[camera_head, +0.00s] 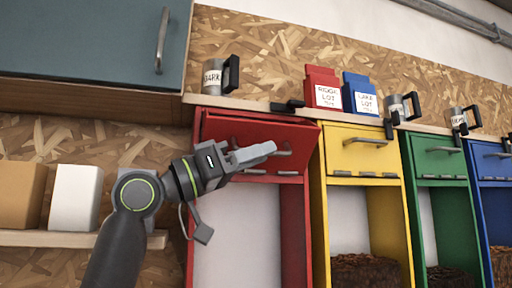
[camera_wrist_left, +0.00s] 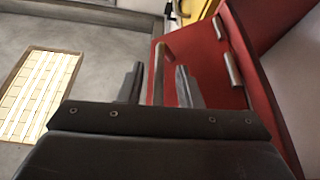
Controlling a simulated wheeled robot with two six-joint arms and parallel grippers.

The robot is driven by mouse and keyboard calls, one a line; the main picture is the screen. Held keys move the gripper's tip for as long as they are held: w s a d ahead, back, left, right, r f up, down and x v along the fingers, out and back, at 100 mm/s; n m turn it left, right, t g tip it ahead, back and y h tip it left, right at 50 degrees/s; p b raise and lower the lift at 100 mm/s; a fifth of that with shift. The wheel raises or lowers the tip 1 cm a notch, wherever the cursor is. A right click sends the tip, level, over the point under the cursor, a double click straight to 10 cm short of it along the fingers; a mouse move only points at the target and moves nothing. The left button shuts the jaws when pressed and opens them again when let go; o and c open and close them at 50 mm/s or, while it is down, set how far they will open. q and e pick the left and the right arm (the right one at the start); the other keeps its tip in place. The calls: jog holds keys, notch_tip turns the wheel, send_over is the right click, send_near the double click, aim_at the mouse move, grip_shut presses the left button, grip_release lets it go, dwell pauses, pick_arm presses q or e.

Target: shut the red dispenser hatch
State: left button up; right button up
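The red dispenser (camera_head: 311,225) stands at the left of the dispenser row in the head view. Its red hatch (camera_head: 235,128) leans outward at the top, with hinges along its lower edge, so it stands partly open. The hatch's bar handle (camera_head: 283,153) is partly hidden behind my left gripper (camera_head: 270,150). In the left wrist view, my left gripper (camera_wrist_left: 159,84) has its two fingers apart. The handle (camera_wrist_left: 160,62) shows between them against the red hatch (camera_wrist_left: 196,65); I cannot tell whether a finger touches it. My right gripper is in neither view.
Yellow (camera_head: 357,139), green (camera_head: 437,160) and blue (camera_head: 492,164) dispensers stand to the right. A shelf above holds canisters and a red (camera_head: 322,90) and a blue box (camera_head: 359,92). A teal cabinet (camera_head: 80,40) hangs upper left, above a low shelf (camera_head: 60,239) with boxes.

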aim_at(242, 133)
pick_arm(q)
grip_shut()
dwell(0.3)
jog(key=shift+r, duration=0.15)
jog(key=shift+w+r+n+t+y, duration=0.1)
jog(key=shift+r+n+t+y, duration=0.25)
jog(key=shift+n, duration=0.55)
jog(key=shift+w+r+n+t+y, duration=0.15)
jog(key=shift+r+n+t, duration=0.35)
jog(key=shift+n, duration=0.4)
jog(key=shift+w+a+r+n+t+y+p, duration=0.15)
jog(key=shift+r+n+t+y+p, duration=0.35)
jog(key=shift+n, duration=0.7)
jog(key=n, duration=0.1)
jog(key=w+r+n+y, duration=0.1)
jog(key=n, duration=0.1)
jog(key=r+n+t, duration=0.1)
jog(key=shift+w+a+p, duration=0.25)
jog(key=shift+p, duration=0.15)
jog(key=shift+w+a+r+n+t+y+p, duration=0.15)
jog(key=shift+w+r+n+t+y+p, duration=0.25)
jog(key=shift+n, duration=0.5)
jog(key=shift+w+a+r+n+g+y, duration=0.1)
jog(key=shift+w+n+y, duration=0.2)
jog(key=shift+n+y, duration=0.45)
